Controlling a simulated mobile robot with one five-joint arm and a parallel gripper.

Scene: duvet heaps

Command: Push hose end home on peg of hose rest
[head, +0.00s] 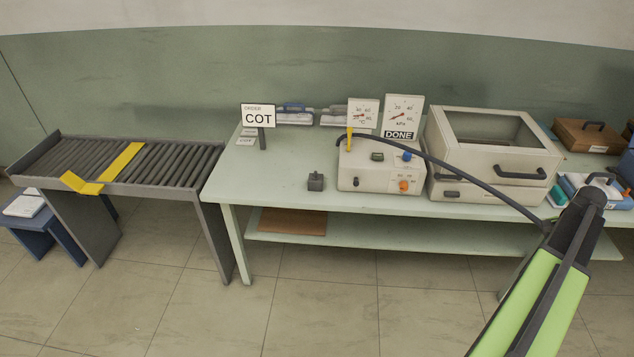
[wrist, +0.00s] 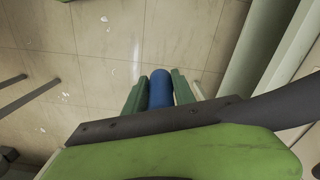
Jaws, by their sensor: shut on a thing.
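My gripper (wrist: 159,84) shows in the wrist view, its two green fingers shut on a blue cylindrical hose end (wrist: 160,92), with floor tiles beyond. In the head view the fingers are hidden behind my green arm at the right. The dark hose (head: 458,172) arches from the top of a pale control box (head: 365,165) rightward to my arm. A small dark block with a short stub (head: 316,182) stands on the table left of the control box; it may be the hose rest, but I cannot tell. The peg is not clear in the wrist view.
The pale green table (head: 270,190) has free room at its front left. A lidded pale case (head: 485,155) stands right of the control box. A roller conveyor (head: 95,165) is at the left, with open floor in front.

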